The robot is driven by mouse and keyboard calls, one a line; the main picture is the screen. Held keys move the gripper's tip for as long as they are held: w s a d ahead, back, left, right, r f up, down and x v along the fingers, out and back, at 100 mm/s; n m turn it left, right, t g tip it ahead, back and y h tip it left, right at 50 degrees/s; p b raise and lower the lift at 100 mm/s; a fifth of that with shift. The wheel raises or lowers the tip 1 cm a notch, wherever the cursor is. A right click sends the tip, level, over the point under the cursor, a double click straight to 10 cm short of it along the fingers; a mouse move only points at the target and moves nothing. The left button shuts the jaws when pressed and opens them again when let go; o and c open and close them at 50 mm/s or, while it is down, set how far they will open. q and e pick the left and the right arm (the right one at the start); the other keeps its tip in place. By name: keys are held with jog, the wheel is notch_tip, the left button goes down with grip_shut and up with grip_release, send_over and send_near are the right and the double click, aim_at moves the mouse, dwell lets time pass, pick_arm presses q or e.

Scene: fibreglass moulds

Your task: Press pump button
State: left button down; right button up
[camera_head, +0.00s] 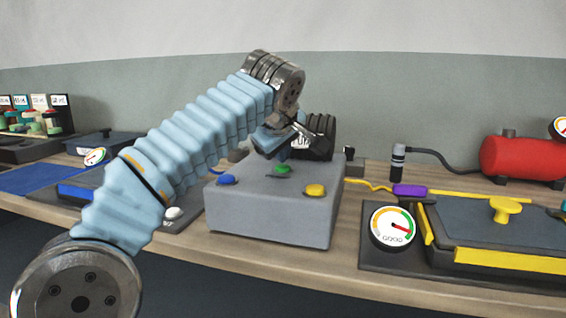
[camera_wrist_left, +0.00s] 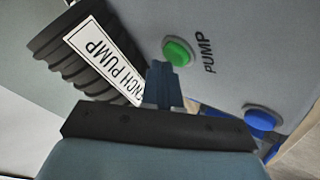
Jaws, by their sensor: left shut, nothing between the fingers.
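A grey box (camera_head: 268,212) stands on the bench with a green button (camera_head: 283,169), a blue button (camera_head: 227,180) and a yellow button (camera_head: 315,190) on top. In the left wrist view the green button (camera_wrist_left: 178,51) has the word PUMP beside it; the blue button (camera_wrist_left: 260,119) lies lower right. My left gripper (camera_head: 268,148) is over the back of the box. In the wrist view its fingers (camera_wrist_left: 160,68) are shut and empty, with their tips just beside the green button. Whether they touch the box top is unclear. My right gripper is not seen.
A black ribbed motor (camera_head: 321,139), labelled bench pump in the wrist view (camera_wrist_left: 75,45), stands close behind the gripper. A dial gauge (camera_head: 394,227) and a yellow-edged mould (camera_head: 495,255) are to the right. A red tank (camera_head: 522,157) stands behind them.

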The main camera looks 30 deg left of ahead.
aim_at(282, 168)
pick_arm(q)
notch_tip(282, 168, up, 4)
jog(key=p, duration=0.4)
jog(key=shift+r+p, duration=0.45)
jog(key=shift+r, duration=0.5)
